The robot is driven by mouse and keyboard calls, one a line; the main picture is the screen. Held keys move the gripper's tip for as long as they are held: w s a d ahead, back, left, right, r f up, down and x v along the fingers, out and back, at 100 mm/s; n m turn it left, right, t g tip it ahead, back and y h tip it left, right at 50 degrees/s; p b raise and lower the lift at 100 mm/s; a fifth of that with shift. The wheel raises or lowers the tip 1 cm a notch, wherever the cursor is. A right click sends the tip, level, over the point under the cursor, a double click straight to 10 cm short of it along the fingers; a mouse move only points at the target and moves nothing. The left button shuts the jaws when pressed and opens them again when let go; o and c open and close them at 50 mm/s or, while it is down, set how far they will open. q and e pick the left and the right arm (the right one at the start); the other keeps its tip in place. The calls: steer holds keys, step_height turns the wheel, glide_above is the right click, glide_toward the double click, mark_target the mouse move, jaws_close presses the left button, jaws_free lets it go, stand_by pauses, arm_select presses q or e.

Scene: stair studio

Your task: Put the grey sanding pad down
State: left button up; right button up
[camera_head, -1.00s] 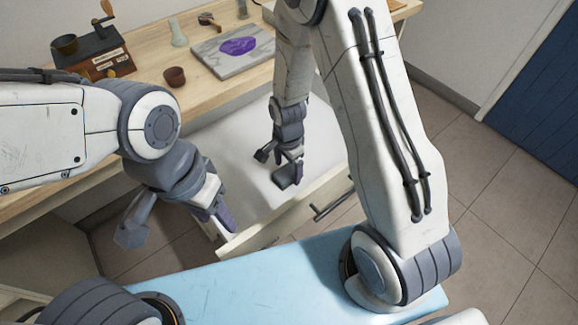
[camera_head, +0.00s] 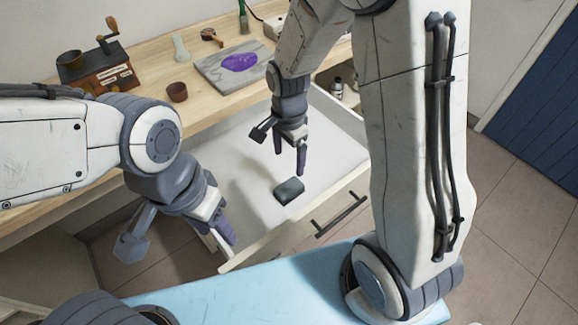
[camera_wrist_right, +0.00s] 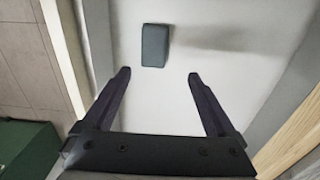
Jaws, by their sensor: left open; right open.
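The grey sanding pad (camera_head: 289,190) lies flat on the white bottom of the open drawer (camera_head: 250,205). In the right wrist view the pad (camera_wrist_right: 155,45) lies beyond the fingertips, slightly left of the middle between them, apart from both. My right gripper (camera_head: 289,160) is open and empty just above and behind the pad, fingers pointing down. My left gripper (camera_head: 220,232) is open and empty at the left front corner of the drawer.
A wooden worktop (camera_head: 215,98) runs behind the drawer. It holds a coffee grinder (camera_head: 100,68), a small brown pot (camera_head: 177,92) and a grey slab (camera_head: 215,73) with a purple patch. The drawer front with its dark handle (camera_head: 340,213) faces me. Much of the drawer bottom is bare.

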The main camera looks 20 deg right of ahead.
steer(key=s+a+r+n, duration=0.4)
steer(key=s+r+n, duration=0.1)
steer(key=s+n, duration=0.4)
steer(key=s+a+r+n+y, duration=0.1)
steer(key=s+a+r+n, duration=0.3)
steer(key=s+n, duration=0.6)
steer(key=shift+r+n, duration=0.95)
steer(key=shift+n, duration=0.05)
steer(key=shift+s, duration=0.1)
step_height(320, 180, up, 3)
steer(key=p, duration=0.3)
